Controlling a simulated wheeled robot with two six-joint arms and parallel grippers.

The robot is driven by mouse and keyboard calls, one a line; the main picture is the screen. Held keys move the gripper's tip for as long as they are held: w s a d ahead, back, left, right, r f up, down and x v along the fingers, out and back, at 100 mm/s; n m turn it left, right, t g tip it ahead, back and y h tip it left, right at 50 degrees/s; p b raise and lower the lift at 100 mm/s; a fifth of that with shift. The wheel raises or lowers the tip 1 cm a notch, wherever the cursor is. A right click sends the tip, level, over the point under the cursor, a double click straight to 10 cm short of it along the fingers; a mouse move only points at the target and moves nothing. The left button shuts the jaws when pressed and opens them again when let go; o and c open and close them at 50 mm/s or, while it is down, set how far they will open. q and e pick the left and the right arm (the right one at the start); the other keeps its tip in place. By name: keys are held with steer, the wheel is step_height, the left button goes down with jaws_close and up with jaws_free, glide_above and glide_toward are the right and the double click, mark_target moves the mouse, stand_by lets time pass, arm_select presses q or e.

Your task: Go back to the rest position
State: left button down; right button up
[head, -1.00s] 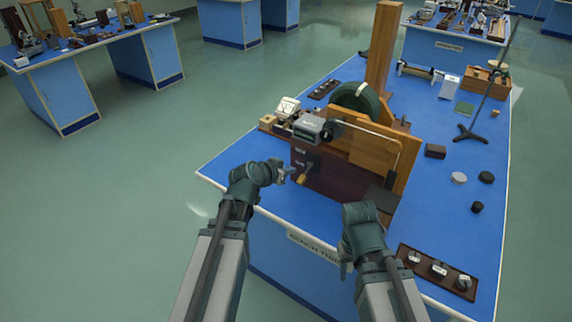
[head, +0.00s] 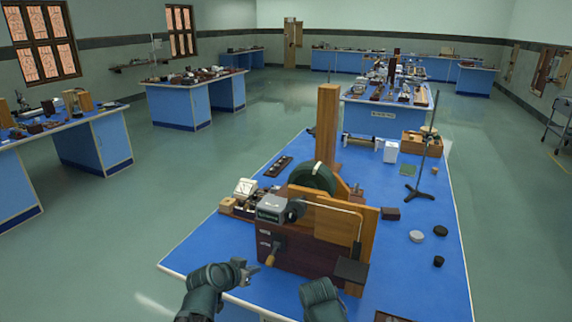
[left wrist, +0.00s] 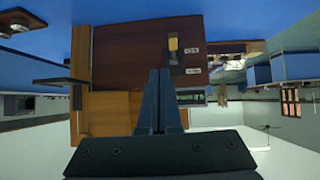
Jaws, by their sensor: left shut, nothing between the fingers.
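My left gripper (head: 246,270) is in front of the near dark-red wooden face of the spectrometer apparatus (head: 300,252), left of its yellow-handled lever (head: 271,254). In the left wrist view its two fingers (left wrist: 161,98) are together with nothing between them. That view looks upside down at the dark-red panel (left wrist: 130,55) and the yellow handle (left wrist: 173,48); I cannot tell whether the fingertips touch anything. My right arm's wrist (head: 322,298) shows at the bottom edge, right of the left one; its fingers are hidden.
The blue bench (head: 215,250) carries the apparatus, a green wheel (head: 312,178), a wooden post (head: 326,125), a metal stand (head: 420,182) and small dark discs (head: 440,231). A side bench (head: 100,140) stands at left. The floor (head: 120,235) between them is clear.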

arm_select(q)
steer(key=s+d+f+g+y, duration=0.2)
steer(key=s+d+f+g, duration=0.55)
steer(key=s, duration=0.35)
steer(key=s+f+g+y, duration=0.1)
steer(key=s+g+y, duration=0.1)
steer(key=s, duration=0.5)
steer(key=shift+s+g+y, duration=0.35)
steer(key=shift+s+y, duration=0.05)
steer(key=shift+y, duration=0.4)
steer(key=shift+a, duration=0.1)
